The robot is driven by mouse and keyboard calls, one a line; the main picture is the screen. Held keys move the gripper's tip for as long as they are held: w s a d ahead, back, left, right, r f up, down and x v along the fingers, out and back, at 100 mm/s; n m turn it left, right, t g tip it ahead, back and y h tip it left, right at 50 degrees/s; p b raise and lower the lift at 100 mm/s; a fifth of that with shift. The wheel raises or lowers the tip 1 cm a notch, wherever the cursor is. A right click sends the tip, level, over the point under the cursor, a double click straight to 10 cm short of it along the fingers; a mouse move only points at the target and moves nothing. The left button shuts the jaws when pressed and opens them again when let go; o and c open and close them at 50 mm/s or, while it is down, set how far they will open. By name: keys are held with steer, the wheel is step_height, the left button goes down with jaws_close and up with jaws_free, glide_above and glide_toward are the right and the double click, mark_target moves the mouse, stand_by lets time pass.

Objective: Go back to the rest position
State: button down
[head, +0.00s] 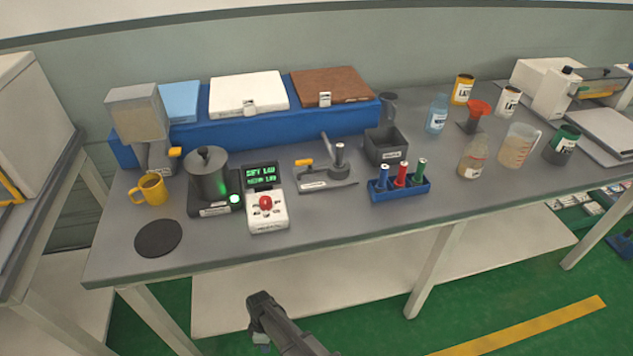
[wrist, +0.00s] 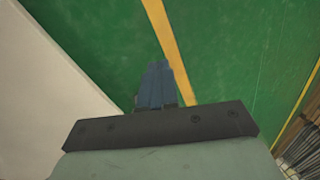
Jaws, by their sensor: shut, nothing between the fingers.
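My gripper (wrist: 157,85) shows in the wrist view with its two fingers pressed together and nothing between them. It points down over the green floor (wrist: 230,40), close to a yellow floor line. In the head view my arm (head: 285,325) is at the bottom centre, in front of the workbench and below its top. The fingertips cannot be made out clearly in the head view. My gripper touches nothing that I can see.
The grey workbench (head: 330,215) holds a yellow mug (head: 152,190), a dark pot (head: 207,175), a control box with a red knob (head: 266,210), a blue rack of coloured tubes (head: 400,190) and several bottles. A pale lower shelf (head: 350,285) lies behind my arm.

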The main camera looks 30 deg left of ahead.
steer(key=w+d+m+g, duration=0.1)
steer(key=w+d+m, duration=0.3)
steer(key=d, duration=0.6)
steer(key=w+d+f+m, duration=0.1)
steer(key=w+d+m, duration=0.3)
steer(key=d, duration=0.6)
steer(key=w+d+m+g, duration=0.1)
steer(key=w+d+m, duration=0.3)
steer(key=d, duration=0.7)
steer(key=s+d+r+m+g, duration=0.1)
steer(key=s+d+m, duration=0.4)
steer(key=d, duration=0.6)
steer(key=s+d+r+m+g+y, duration=0.1)
steer(key=s+d+m, duration=0.4)
steer(key=d, duration=0.7)
steer(key=r+m, duration=0.1)
steer(key=m, duration=0.1)
steer(key=shift+s+m+y, duration=0.2)
steer(key=shift+m+y, duration=0.1)
steer(key=shift+m, duration=0.1)
